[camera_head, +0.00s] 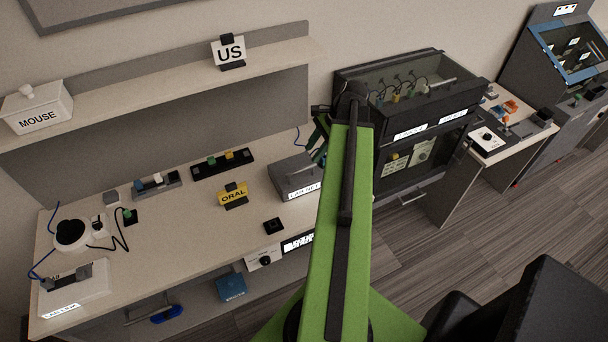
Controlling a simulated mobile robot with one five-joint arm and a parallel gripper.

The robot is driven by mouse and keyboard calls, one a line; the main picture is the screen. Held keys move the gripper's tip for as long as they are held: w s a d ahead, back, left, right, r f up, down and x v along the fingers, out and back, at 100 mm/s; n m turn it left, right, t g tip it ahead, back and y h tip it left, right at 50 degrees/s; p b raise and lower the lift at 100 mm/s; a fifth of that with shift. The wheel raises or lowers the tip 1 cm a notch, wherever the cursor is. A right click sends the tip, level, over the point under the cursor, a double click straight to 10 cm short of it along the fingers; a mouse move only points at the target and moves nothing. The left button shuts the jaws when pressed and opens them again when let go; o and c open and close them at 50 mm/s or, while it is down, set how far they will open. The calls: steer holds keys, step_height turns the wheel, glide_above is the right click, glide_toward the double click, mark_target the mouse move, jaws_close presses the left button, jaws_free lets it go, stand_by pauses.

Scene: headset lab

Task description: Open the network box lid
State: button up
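A grey box (293,178) stands at the right end of the workbench, with a white label on its front that seems to end in "NET"; I take it as the network box. Its flat grey top looks closed, and a small dark handle-like part shows on it. My green arm crosses the middle of the picture and hides the area right of the box. My gripper (319,143) shows only partly, as dark green pieces left of the arm, above the box's right rear side. I cannot tell whether it touches the box or how its fingers stand.
The workbench (160,235) holds a yellow "ORAL" sign (233,196), a black strip with coloured blocks (222,164), a small black block (273,226) and a white labelled unit (75,290) at left. A dark glass-topped cabinet (425,80) stands right of my arm.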

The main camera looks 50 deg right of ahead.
mark_target(300, 171)
steer(key=b+x, duration=0.5)
steer(key=x, duration=0.3)
steer(key=shift+d+b, duration=0.1)
steer(key=shift+b, duration=0.2)
steer(key=shift+w+a+f+b, duration=0.2)
steer(key=shift+a+f+b, duration=0.05)
steer(key=shift+f+b, duration=0.2)
steer(key=shift+r, duration=0.1)
steer(key=shift+c, duration=0.4)
jaws_close()
steer(key=shift+s, duration=0.1)
